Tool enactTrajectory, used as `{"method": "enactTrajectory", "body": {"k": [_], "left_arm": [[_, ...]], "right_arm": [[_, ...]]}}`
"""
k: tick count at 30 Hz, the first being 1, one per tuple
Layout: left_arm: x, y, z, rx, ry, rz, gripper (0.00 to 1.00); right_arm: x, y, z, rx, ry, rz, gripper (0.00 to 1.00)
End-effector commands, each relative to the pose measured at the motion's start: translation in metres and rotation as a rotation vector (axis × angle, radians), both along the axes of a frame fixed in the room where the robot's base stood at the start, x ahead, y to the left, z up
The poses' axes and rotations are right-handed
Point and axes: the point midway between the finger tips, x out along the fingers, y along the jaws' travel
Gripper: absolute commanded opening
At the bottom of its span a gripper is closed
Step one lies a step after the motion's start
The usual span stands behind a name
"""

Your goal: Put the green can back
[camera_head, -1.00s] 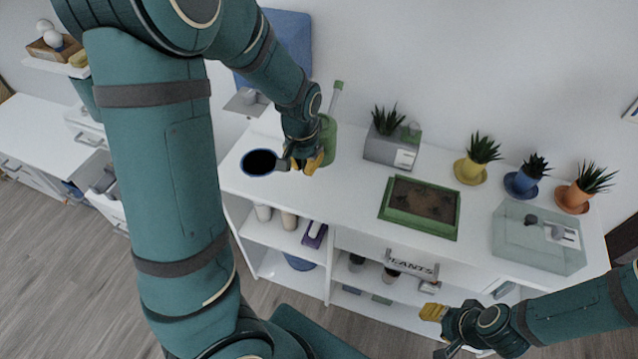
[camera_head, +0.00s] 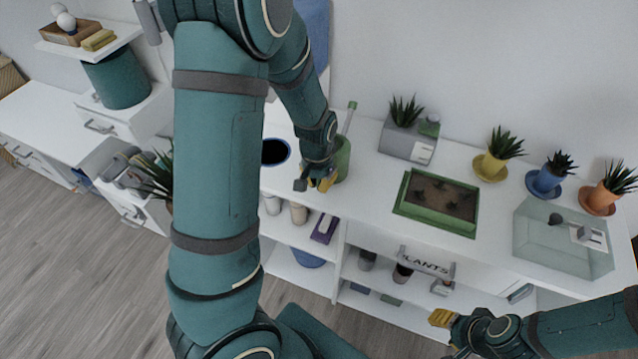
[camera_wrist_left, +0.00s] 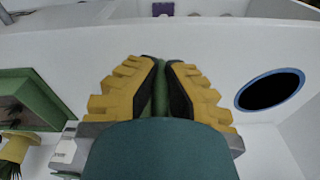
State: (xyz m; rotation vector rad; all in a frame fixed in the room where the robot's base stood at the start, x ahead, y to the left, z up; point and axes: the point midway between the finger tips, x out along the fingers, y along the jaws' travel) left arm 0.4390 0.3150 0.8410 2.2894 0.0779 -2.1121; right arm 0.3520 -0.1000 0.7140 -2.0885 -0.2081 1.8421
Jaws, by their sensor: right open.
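The green can (camera_head: 342,158) shows partly behind my left gripper, over the left part of the white desk top. Its thin stem with a green tip (camera_head: 352,105) points up. My left gripper (camera_head: 327,182) is shut on the can; the yellow fingers hide part of it. In the left wrist view the two yellow fingers (camera_wrist_left: 161,85) nearly meet around a narrow green strip. I cannot tell whether the can touches the desk top. My right gripper (camera_head: 447,332) is open and empty at the lower right, in front of the desk.
A dark opening with a blue rim (camera_head: 275,152) lies left of the can. A grey planter (camera_head: 395,142), a green-framed soil tray (camera_head: 437,226), several small potted plants and a clear box (camera_head: 560,245) occupy the desk top. Lower shelves (camera_head: 290,262) hold cups and bins.

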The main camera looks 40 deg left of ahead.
Motion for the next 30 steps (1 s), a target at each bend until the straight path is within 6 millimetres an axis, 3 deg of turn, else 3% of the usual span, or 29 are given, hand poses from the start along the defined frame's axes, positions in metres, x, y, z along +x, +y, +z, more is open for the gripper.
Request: {"method": "enactTrajectory", "body": {"k": [11,12,13,14,24,30], "left_arm": [[0.001,0.000,-0.005,0.000,-0.003,0.000,0.00],[0.000,0.000,-0.004,0.000,-0.001,0.000,0.21],[0.000,0.000,-0.004,0.000,-0.001,0.000,0.31],[0.000,0.000,-0.004,0.000,-0.001,0.000,0.34],[0.000,0.000,-0.001,0.000,-0.002,0.000,0.34],[-0.001,-0.001,0.027,-0.001,-0.005,0.000,0.34]], "right_arm": [[0.000,0.000,-0.003,0.000,-0.001,0.000,0.47],[0.001,0.000,-0.002,0.000,-0.001,0.000,0.47],[0.000,0.000,-0.002,0.000,-0.001,0.000,0.47],[0.001,0.000,-0.002,0.000,-0.001,0.000,0.47],[0.000,0.000,0.000,0.000,-0.001,0.000,0.47],[-0.002,0.000,0.012,0.001,0.004,0.000,0.47]]}}
